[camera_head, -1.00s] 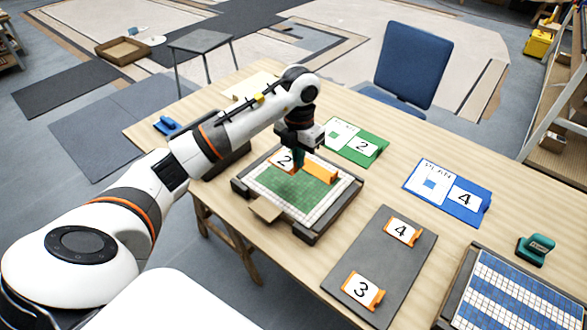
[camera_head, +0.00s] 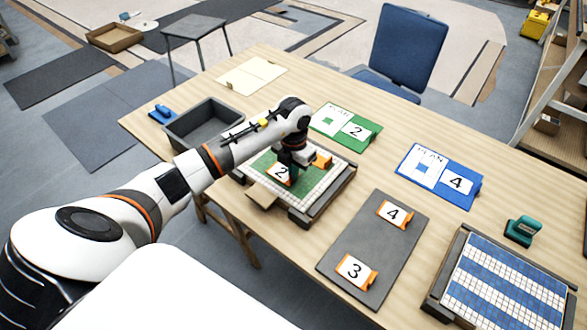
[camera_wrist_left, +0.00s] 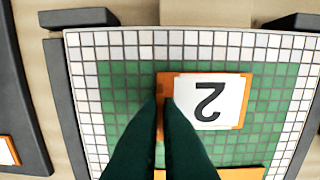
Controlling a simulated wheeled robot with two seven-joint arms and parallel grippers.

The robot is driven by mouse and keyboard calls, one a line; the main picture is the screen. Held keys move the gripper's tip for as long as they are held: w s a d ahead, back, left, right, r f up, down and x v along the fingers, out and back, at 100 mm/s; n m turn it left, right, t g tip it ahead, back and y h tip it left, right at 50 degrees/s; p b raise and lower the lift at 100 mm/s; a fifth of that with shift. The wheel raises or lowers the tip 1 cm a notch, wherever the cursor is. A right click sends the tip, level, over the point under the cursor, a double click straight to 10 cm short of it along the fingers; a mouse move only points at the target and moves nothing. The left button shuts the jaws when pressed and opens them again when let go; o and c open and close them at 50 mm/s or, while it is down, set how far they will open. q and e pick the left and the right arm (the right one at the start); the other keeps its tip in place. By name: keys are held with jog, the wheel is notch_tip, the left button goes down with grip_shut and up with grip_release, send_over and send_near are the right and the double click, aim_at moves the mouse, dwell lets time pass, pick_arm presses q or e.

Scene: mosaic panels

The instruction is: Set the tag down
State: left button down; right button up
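The tag (camera_head: 279,175) is an orange-edged plate with a white face and a black 2. It is over the green-and-white mosaic panel (camera_head: 322,182). In the left wrist view the tag (camera_wrist_left: 208,101) looks flat on or just above the green tiles (camera_wrist_left: 125,78); I cannot tell if it touches. My left gripper (camera_head: 291,165) points down at the tag. In the left wrist view its dark green fingers (camera_wrist_left: 164,97) are closed on the tag's orange end. My right gripper is not in view.
An orange block (camera_head: 321,160) is on the panel near the gripper. A grey mat (camera_head: 365,243) holds tags 3 and 4. A blue-and-white panel (camera_head: 507,287), a teal-handled tool (camera_head: 523,231), a green plan (camera_head: 331,117), a blue plan (camera_head: 425,167) and an empty grey bin (camera_head: 203,128) are on the table.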

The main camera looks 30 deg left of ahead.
pick_arm(q)
jog(key=shift+f, duration=0.2)
jog(key=c, duration=1.6)
grip_release()
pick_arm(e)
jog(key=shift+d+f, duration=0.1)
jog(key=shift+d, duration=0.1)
pick_arm(q)
jog(key=shift+r, duration=0.1)
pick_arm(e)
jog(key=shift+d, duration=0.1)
